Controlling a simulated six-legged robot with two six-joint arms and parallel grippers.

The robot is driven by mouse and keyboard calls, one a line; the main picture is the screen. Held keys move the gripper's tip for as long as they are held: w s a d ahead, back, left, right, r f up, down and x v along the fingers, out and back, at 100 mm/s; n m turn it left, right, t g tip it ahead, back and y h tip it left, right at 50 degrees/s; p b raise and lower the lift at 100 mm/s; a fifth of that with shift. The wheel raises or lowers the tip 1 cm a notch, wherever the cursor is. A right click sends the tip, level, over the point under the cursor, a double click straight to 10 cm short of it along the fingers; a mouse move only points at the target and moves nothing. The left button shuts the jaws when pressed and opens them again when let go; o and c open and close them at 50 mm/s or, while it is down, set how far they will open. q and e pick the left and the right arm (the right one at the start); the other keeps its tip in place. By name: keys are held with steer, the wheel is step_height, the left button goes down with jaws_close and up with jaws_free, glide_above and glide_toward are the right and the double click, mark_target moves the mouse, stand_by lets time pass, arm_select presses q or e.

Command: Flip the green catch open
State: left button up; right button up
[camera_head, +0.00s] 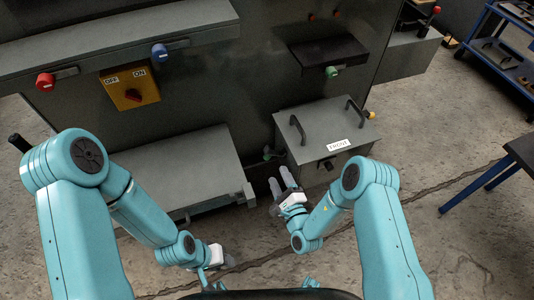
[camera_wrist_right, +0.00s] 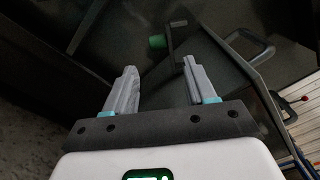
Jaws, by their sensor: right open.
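Green knobs show in two places. In the head view, one green catch (camera_head: 331,72) sits under the dark upper ledge at the back right. A smaller, dark greenish knob (camera_head: 267,151) sits at the left side of the grey box (camera_head: 318,120). In the right wrist view, a green knob (camera_wrist_right: 157,42) on a dark bracket lies beyond the fingertips, between them; it looks like the one beside the box. My right gripper (camera_head: 281,179) is open and empty, in front of the box's left corner and apart from the knob. My left gripper (camera_head: 222,261) is low, partly hidden by its arm.
A yellow ON/OFF switch (camera_head: 131,87), a red knob (camera_head: 45,82) and a blue knob (camera_head: 159,52) are above. A blue-legged bench (camera_head: 523,150) is at right; floor between is clear.

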mark_target(268, 154)
steer(key=b+x, duration=0.1)
steer(key=x, duration=0.9)
steer(key=shift+w+a+f, duration=0.1)
steer(key=shift+w+a, duration=0.05)
steer(key=shift+w, duration=0.2)
